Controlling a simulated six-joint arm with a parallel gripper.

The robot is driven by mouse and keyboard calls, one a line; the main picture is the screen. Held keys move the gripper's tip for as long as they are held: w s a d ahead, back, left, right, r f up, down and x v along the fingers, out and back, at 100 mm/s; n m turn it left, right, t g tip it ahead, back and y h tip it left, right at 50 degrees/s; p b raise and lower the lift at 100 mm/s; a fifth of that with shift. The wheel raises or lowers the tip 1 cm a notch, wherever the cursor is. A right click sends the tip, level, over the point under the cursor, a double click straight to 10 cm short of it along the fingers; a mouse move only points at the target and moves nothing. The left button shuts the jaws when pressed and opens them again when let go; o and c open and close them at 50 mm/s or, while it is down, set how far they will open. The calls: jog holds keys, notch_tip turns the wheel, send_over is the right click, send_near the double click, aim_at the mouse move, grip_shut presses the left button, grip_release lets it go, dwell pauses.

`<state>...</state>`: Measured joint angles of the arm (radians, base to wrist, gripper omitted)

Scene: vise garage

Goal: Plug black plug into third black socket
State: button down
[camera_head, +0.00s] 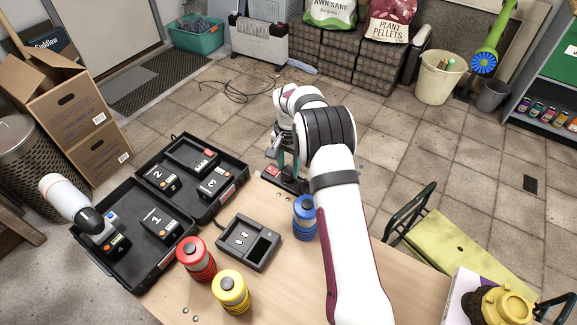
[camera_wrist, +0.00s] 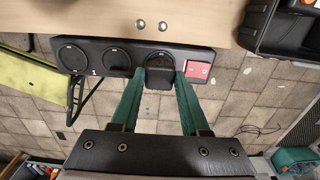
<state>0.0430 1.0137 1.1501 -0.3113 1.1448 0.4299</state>
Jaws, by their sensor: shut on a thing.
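A black power strip (camera_wrist: 138,52) lies along the table edge in the wrist view, with round black sockets and a red switch (camera_wrist: 197,70) at its right end. The left socket (camera_wrist: 72,57) and the one beside it (camera_wrist: 117,59) are empty. My gripper (camera_wrist: 158,78) is shut on the black plug (camera_wrist: 159,77), which is at the third socket (camera_wrist: 158,59) from the left, beside the switch. I cannot tell how deep the plug sits. In the head view my gripper (camera_head: 283,158) is over the strip (camera_head: 288,181), mostly hiding its sockets and the plug.
On the table (camera_head: 275,290) stand a blue spool (camera_head: 304,218), a red spool (camera_head: 197,258), a yellow spool (camera_head: 231,293) and a grey charger (camera_head: 248,243). Open black cases (camera_head: 150,280) with numbered batteries lie at left. A green folding chair (camera_head: 455,240) stands at right.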

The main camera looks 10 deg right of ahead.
aim_at(288, 169)
jog(key=shift+f, duration=0.55)
jog(key=shift+c, duration=1.6)
grip_release()
notch_tip(288, 169, up, 16)
jog(key=shift+f, duration=0.1)
